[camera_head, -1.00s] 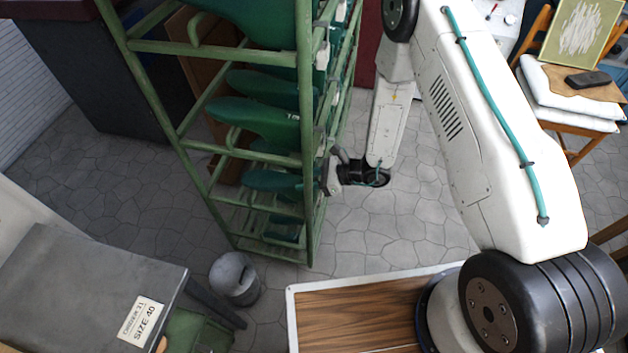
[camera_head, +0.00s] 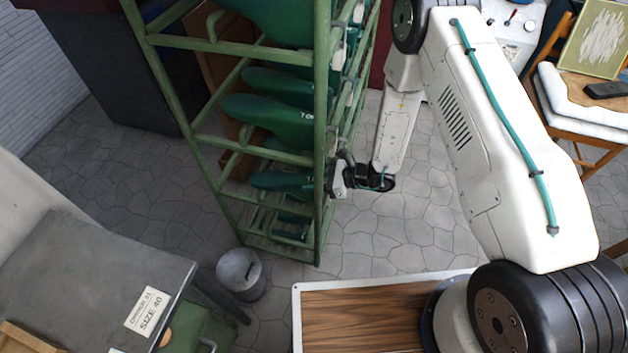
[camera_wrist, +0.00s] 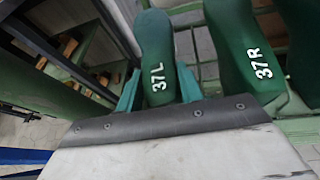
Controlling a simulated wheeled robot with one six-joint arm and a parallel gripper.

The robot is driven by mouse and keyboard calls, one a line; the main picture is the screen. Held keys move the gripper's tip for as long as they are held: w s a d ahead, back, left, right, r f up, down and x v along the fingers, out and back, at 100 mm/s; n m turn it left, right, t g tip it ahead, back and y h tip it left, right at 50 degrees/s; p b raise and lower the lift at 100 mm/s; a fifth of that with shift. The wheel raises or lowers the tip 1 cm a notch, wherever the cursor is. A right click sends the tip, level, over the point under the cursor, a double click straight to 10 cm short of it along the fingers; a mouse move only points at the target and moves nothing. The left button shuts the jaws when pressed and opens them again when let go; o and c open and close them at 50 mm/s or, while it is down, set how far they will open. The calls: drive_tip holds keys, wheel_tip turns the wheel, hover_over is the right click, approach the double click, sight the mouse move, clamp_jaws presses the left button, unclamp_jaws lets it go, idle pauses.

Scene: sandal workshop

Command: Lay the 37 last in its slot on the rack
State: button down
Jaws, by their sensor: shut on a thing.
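The green last marked 37L (camera_wrist: 155,42) is between the teal fingers of my gripper (camera_wrist: 158,88) in the wrist view, and the fingers are shut on it. A matching green last marked 37R (camera_wrist: 238,45) is beside it on the right, with a narrow gap between. The green rack (camera_head: 320,130) stands left of my arm in the head view. My gripper shows there (camera_head: 338,178) at the rack's right side, low down. Rack posts partly hide the gripper and the lasts, and I cannot tell whether the 37L last rests on its slot.
Several other green lasts (camera_head: 268,118) lie on the upper levels. A grey bin (camera_head: 240,272) and a grey table with a SIZE 40 label (camera_head: 147,311) are at lower left. A chair (camera_head: 572,115) is at right. The stone floor is clear right of the rack.

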drive_tip(key=c, duration=0.8)
unclamp_jaws()
drive_tip(key=shift+s+f, duration=0.25)
drive_tip(key=shift+f, duration=0.05)
drive_tip(key=shift+c, duration=0.2)
drive_tip(key=shift+w+r, duration=0.1)
drive_tip(key=v, duration=0.7)
drive_tip(key=shift+d+r, duration=0.15)
drive_tip(key=shift+d, duration=0.2)
